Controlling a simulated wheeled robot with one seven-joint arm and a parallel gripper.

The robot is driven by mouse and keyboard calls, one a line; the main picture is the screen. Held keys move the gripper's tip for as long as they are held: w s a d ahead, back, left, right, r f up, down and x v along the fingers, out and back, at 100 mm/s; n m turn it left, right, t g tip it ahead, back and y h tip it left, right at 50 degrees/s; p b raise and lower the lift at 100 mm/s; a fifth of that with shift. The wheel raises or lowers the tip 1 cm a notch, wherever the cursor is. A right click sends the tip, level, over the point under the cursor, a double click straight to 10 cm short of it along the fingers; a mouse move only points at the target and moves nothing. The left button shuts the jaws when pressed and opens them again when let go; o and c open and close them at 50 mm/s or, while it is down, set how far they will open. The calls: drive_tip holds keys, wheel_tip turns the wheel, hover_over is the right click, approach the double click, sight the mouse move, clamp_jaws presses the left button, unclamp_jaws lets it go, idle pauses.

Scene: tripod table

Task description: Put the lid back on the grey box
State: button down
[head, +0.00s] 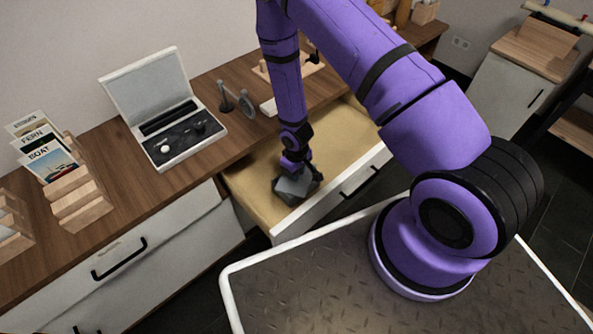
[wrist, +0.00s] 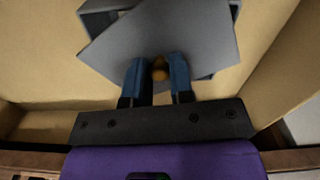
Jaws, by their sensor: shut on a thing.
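The grey box (wrist: 97,22) sits inside the open drawer; in the head view its dark side (head: 284,197) shows below my gripper. The flat grey lid (wrist: 205,40) is over the box and turned relative to it, so the corners do not line up; it also shows in the head view (head: 298,185). My gripper (wrist: 158,78) has its two blue fingers shut on the lid's small brown knob (wrist: 159,66). In the head view my gripper (head: 300,168) reaches down into the drawer. I cannot tell whether the lid touches the box.
The pulled-out drawer (head: 250,180) has a pale floor and raised walls close around the box. The wooden counter (head: 120,205) above holds an open white case (head: 150,85), a card holder (head: 78,195) and a small dark stand (head: 235,98). Drawer floor left of the box is clear.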

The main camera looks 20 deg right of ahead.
idle(0.8)
drive_tip(key=shift+c, duration=2.2)
unclamp_jaws()
drive_tip(key=shift+r, duration=3.45)
clamp_jaws()
drive_tip(key=shift+f, duration=2.75)
